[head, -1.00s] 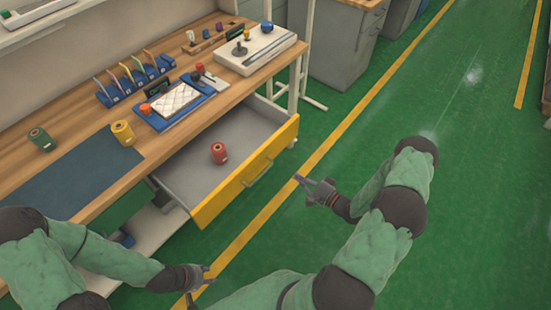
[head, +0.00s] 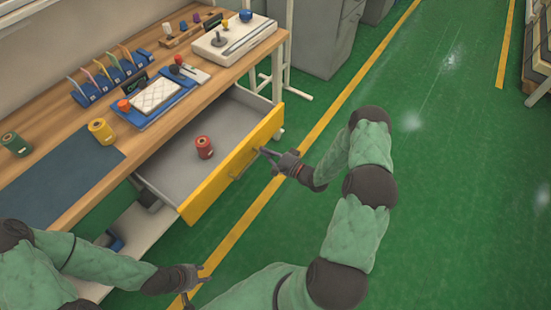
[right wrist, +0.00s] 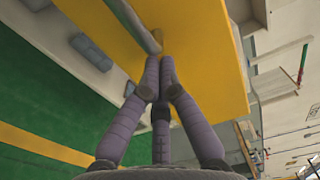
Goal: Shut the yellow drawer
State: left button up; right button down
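The yellow drawer (head: 212,195) stands open under the workbench, with its grey inside showing and a red spool (head: 204,147) in it. Its grey handle bar is on the front and shows in the right wrist view (right wrist: 135,22). My right gripper (head: 264,154) is in front of the drawer front, near the handle's right end. In the right wrist view its fingertips (right wrist: 160,60) are together, close to the yellow front (right wrist: 215,75) and the handle end; I cannot tell if they touch. My left gripper (head: 197,281) looks open and empty, low over the floor, away from the drawer.
The wooden workbench (head: 150,172) holds a yellow spool (head: 101,131), a green spool (head: 15,144), a blue tray (head: 140,122), a blue rack (head: 95,92) and a white device (head: 235,42). Grey cabinets (head: 322,35) stand behind. The green floor on the right is clear.

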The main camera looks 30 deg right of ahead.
pick_arm(q)
jog(key=shift+f, duration=0.2)
pick_arm(e)
jog(key=shift+x, duration=0.75)
jog(key=shift+w, duration=0.1)
